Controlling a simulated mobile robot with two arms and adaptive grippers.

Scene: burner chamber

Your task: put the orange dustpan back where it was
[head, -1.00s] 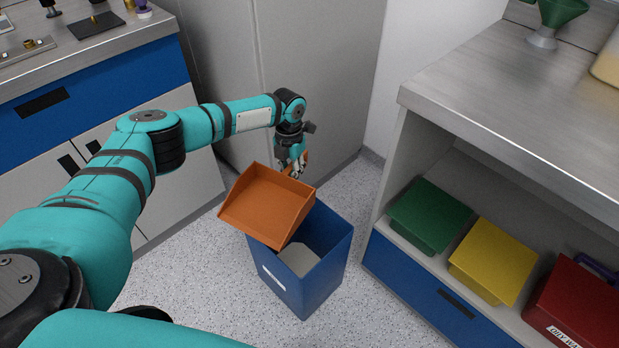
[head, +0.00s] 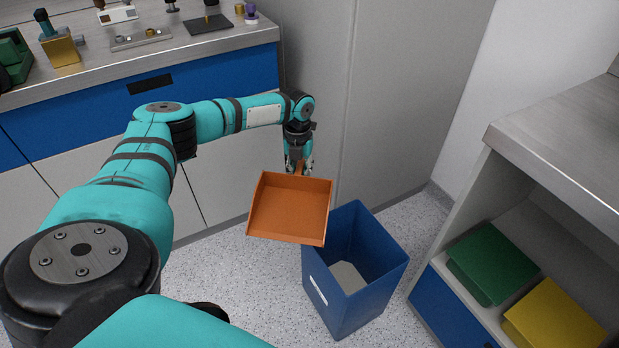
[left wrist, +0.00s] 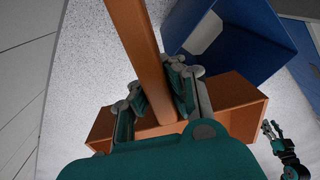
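The pan looks empty. In the left wrist view, what appears to be my right gripper (left wrist: 274,135) shows small at the right edge, too small to judge.
The open blue bin (head: 365,295) stands on the speckled floor right of the dustpan. A blue-fronted counter (head: 215,75) with tools is at the back left. Tall grey cabinet doors (head: 390,100) stand behind.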

